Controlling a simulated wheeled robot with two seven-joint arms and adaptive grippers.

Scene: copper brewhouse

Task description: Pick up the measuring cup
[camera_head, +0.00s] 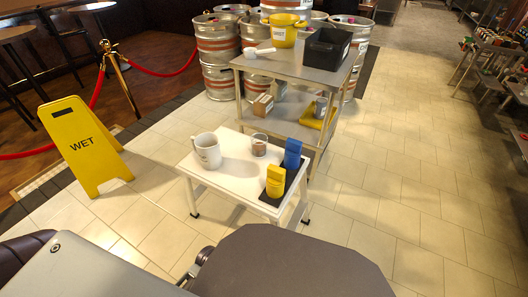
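A white jug-like measuring cup (207,151) with a side handle and faint dark markings stands upright at the left end of a low white cart (236,176). A small clear cup with brown contents (259,145) stands to its right, apart from it. A small white scoop-like item with a handle (258,52) lies on the higher metal cart; it could also be a measuring cup. Neither of my grippers can be seen; only parts of my own body show along the bottom.
A blue item (293,153) and a yellow item (276,181) stand on a dark mat on the white cart. The metal cart (288,67) behind carries a yellow pot (286,31) and black bin (326,48). A yellow wet-floor sign (84,143) stands left. Floor to the right is clear.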

